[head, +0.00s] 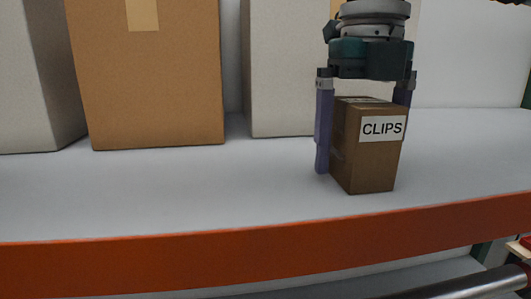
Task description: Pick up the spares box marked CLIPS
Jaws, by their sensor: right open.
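The spares box (366,160) is a small brown carton with a white label reading CLIPS. It stands upright on the shelf at the right of the head view. My right gripper (362,135) comes down from above it and is open. One finger is at the box's left side and the other is at its right side, partly hidden behind the box. I cannot tell whether either finger touches the box. My left gripper is not in view.
Another white box (278,75) is behind my right gripper. An orange beam (200,262) runs along the front edge. The shelf's front left is clear.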

